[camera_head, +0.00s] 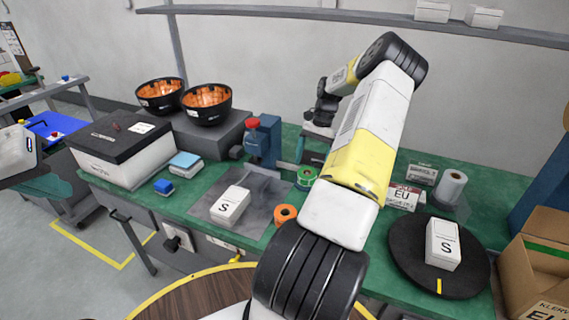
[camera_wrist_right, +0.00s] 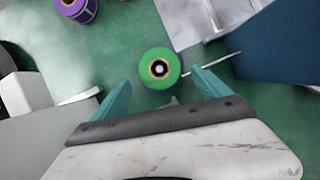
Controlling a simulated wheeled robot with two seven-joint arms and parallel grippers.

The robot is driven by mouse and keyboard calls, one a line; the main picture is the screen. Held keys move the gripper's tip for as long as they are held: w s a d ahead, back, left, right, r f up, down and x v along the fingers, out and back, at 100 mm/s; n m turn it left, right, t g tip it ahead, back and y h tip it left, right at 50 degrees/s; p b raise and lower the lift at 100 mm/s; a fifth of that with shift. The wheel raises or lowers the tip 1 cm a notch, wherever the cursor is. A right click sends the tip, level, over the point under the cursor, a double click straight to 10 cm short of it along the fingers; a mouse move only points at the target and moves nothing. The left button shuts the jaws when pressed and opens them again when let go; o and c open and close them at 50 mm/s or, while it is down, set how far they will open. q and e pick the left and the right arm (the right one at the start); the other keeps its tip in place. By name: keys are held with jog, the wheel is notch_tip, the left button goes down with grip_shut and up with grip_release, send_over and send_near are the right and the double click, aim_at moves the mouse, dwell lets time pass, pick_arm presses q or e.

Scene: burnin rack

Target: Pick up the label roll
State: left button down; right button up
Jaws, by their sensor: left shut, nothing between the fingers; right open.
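A green roll (camera_wrist_right: 171,76) with a dark, pale-centred core lies on the green bench, ahead of and between the fingers of my right gripper (camera_wrist_right: 158,86) in the right wrist view. The fingers are open, apart from the roll, and hold nothing. A green roll (camera_head: 304,180) also shows in the head view, partly hidden by my right arm. An orange roll (camera_head: 285,214) lies in front of it, and a white roll (camera_head: 451,187) stands at the right. I cannot tell which is the label roll.
A purple roll (camera_wrist_right: 77,8) is at the wrist view's upper left. White box marked S (camera_head: 230,204) lies on a grey mat; another S box (camera_head: 443,250) is on a black turntable (camera_head: 405,250). Orange-lined bowls (camera_head: 207,104) stand at the back left. A blue block (camera_wrist_right: 285,45) is near the right finger.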

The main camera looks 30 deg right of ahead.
aim_at(308, 173)
jog(key=x, duration=0.4)
jog(key=shift+a+f, duration=0.15)
jog(key=shift+f, duration=0.05)
jog(key=shift+c, duration=0.5)
jog(key=c, duration=1.4)
